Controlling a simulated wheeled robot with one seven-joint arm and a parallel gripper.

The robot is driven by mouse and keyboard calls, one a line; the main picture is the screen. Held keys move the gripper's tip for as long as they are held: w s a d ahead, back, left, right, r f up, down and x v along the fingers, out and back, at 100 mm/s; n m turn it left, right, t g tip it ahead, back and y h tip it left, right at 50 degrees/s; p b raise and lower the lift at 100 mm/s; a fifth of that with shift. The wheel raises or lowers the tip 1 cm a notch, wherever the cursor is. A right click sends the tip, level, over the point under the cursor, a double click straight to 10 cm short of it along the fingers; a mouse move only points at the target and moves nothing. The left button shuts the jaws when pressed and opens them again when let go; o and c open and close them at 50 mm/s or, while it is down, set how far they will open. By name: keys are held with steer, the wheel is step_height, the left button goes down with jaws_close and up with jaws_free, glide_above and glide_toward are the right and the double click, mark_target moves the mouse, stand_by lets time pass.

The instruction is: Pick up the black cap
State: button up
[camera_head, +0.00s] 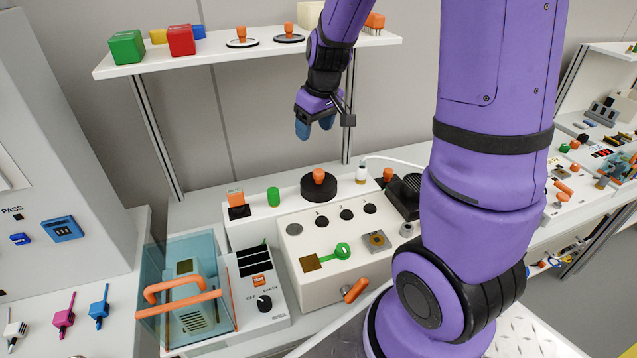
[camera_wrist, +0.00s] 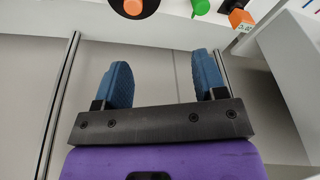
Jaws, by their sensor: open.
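A round black cap (camera_head: 317,191) with an orange knob on top sits on the raised back ledge of the white console. It also shows at the top edge of the wrist view (camera_wrist: 149,5), partly cut off. My gripper (camera_head: 314,132) hangs above the cap, apart from it, with blue fingers pointing down. In the wrist view my gripper (camera_wrist: 161,62) has its two fingers wide apart with nothing between them. The cap lies beyond the fingertips, a little left of the middle.
A green knob (camera_head: 273,197) and an orange block (camera_head: 236,199) stand left of the cap. A shelf (camera_head: 220,55) with coloured blocks and knobbed discs is above, behind my wrist. A blue transparent box (camera_head: 153,262) stands at front left.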

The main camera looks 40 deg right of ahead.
glide_toward(319, 171)
steer(key=shift+g, duration=0.3)
steer(key=shift+w+a+f, duration=0.1)
steer(key=shift+w+f, duration=0.25)
steer(key=shift+f, duration=1.45)
steer(key=shift+w+a+f, duration=0.1)
steer(key=shift+w+f, duration=0.3)
steer(key=shift+f, duration=1.35)
steer(key=shift+w+a+f, duration=0.1)
steer(key=shift+w+f, duration=0.25)
steer(key=shift+f, duration=1.45)
steer(key=c, duration=1.1)
steer(key=shift+o, duration=0.2)
steer(key=shift+r, duration=0.1)
